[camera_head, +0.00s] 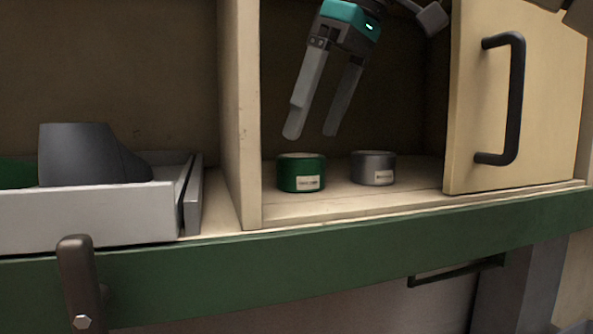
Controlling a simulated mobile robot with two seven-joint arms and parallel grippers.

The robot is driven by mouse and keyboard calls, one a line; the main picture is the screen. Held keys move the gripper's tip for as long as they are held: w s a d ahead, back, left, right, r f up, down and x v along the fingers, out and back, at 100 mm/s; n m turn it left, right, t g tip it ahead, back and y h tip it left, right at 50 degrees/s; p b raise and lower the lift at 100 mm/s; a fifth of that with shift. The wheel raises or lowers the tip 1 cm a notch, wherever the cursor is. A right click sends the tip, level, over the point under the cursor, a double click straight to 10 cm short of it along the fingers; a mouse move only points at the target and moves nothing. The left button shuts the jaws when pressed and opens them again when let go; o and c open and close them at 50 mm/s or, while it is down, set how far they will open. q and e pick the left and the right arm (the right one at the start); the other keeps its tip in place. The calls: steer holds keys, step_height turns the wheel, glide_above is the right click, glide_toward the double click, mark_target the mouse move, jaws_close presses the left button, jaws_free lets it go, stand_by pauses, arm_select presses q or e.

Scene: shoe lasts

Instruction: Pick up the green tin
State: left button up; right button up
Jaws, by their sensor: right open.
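The green tin (301,172) stands upright on the floor of an open cupboard compartment, near its left wall, with a pale label on its front. A grey tin (373,168) of similar shape stands to its right, a small gap apart. My right gripper (310,134) reaches down from the top into the compartment, fingers apart and empty. Its fingertips are above the green tin and do not appear to touch it. My left gripper is not in view.
A cream door with a black handle (516,100) stands at the compartment's right. A wooden divider (240,120) bounds it on the left. A light tray (90,216) holding a dark grey shape (85,155) sits further left. The green bench edge (330,247) runs along the front.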

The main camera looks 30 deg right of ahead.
mark_target(304, 156)
steer(key=shift+a+f, duration=0.1)
steer(key=shift+f, duration=0.6)
steer(key=shift+x, duration=2.15)
steer(key=shift+r, duration=0.1)
steer(key=c, duration=1.3)
steer(key=shift+c, duration=0.4)
steer(key=shift+r, duration=0.15)
